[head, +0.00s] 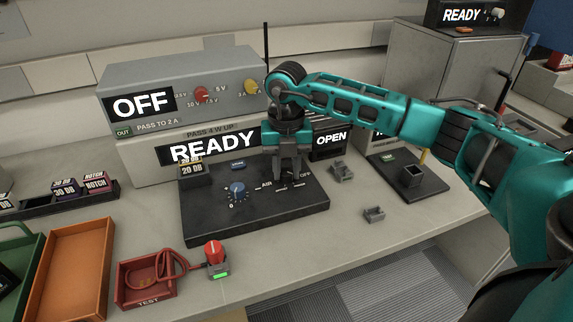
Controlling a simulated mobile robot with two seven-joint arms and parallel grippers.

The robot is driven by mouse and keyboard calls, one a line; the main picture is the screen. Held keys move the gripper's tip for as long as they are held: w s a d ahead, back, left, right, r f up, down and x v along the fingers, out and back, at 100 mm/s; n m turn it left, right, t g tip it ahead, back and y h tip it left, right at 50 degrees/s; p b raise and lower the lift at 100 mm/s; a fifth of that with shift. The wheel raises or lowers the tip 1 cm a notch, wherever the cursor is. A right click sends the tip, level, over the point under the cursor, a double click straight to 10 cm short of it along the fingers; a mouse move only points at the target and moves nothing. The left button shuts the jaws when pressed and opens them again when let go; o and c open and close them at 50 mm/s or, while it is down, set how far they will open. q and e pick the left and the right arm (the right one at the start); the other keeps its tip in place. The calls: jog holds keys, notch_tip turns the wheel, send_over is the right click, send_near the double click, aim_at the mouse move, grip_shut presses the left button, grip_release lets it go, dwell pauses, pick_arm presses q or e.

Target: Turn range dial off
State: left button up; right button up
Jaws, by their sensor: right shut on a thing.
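A black panel (210,224) lies on the bench in front of the box whose display reads READY (211,147). A blue dial (238,190) with a pale pointer sits on the panel's left half. Labels AIR and OFF stand on the right half. My right gripper (287,174) points down between these labels, its jaws shut on a control at the panel, likely the range dial. The fingers hide that control, so its pointer setting cannot be told. My left gripper is out of view.
A grey supply box (180,77) showing OFF stands behind, with a thin black antenna near its right end. A red tray (145,280), red-topped plug (213,252) and orange tray (72,270) are at front left.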

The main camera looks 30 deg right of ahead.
aim_at(286, 172)
jog(key=n, duration=0.4)
jog(key=shift+n, duration=2.9)
jog(key=o, duration=1.1)
jog(key=shift+c, duration=0.2)
notch_tip(286, 172, up, 13)
jog(key=p, duration=0.1)
